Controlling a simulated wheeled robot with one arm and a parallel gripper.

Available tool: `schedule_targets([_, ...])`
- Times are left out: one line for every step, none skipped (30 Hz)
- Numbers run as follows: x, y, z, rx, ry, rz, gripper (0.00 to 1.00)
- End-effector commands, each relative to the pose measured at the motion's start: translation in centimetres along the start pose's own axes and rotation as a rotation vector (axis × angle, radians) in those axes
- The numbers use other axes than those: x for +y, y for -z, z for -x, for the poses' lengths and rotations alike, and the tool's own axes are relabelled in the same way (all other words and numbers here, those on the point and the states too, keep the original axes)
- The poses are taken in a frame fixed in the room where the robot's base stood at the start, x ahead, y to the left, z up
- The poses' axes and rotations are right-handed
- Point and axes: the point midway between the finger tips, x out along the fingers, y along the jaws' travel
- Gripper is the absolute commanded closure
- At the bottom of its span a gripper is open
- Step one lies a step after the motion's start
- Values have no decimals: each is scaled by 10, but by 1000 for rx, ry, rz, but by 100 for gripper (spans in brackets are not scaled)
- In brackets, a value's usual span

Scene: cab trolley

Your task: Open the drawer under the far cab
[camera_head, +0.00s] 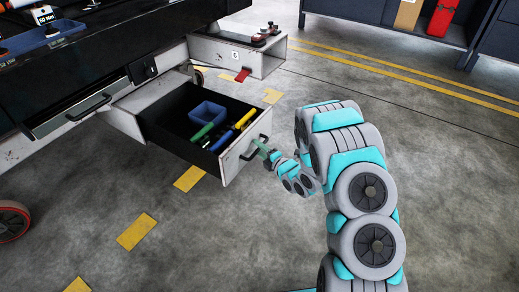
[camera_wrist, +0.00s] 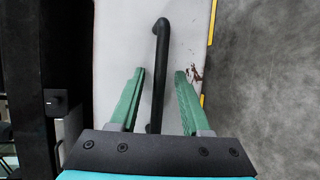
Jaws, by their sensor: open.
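A drawer with a pale front (camera_head: 229,170) stands pulled out under the dark trolley. It holds a small blue bin (camera_head: 207,113) and several tools with green, blue and yellow handles (camera_head: 226,134). Its black bar handle (camera_head: 256,147) is on the front; the handle (camera_wrist: 161,45) also shows in the wrist view. My gripper (camera_head: 263,147) is at this handle. In the wrist view my gripper (camera_wrist: 161,72) is open, one green finger on each side of the bar. I cannot tell whether either finger touches it.
Another black handle (camera_head: 88,107) is on a closed front further left. A red wheel (camera_head: 12,221) stands at left. Dark shelving (camera_head: 480,35) is at the back right. The floor in front is clear.

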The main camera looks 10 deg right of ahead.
Motion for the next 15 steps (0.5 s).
schedule_targets([0, 0, 0, 0, 0, 0, 53])
schedule_targets([0, 0, 0, 0, 0, 0, 53])
schedule_targets([0, 0, 0, 0, 0, 0, 53])
schedule_targets([0, 0, 0, 0, 0, 0, 53])
schedule_targets([0, 0, 1, 0, 0, 0, 53])
schedule_targets([0, 0, 4, 1, 1, 0, 53])
schedule_targets([0, 0, 6, 0, 2, 0, 53])
schedule_targets([0, 0, 9, 1, 3, 0, 53])
schedule_targets([-1, 1, 14, 1, 4, 0, 53])
schedule_targets([0, 0, 19, 1, 3, 0, 53])
schedule_targets([0, 0, 24, -1, 2, 0, 53])
schedule_targets([0, -1, 30, -2, 2, 0, 53])
schedule_targets([0, 0, 35, 0, 3, 1, 53])
schedule_targets([0, 0, 40, 1, 3, 1, 53])
schedule_targets([0, -1, 47, 0, 2, 1, 53])
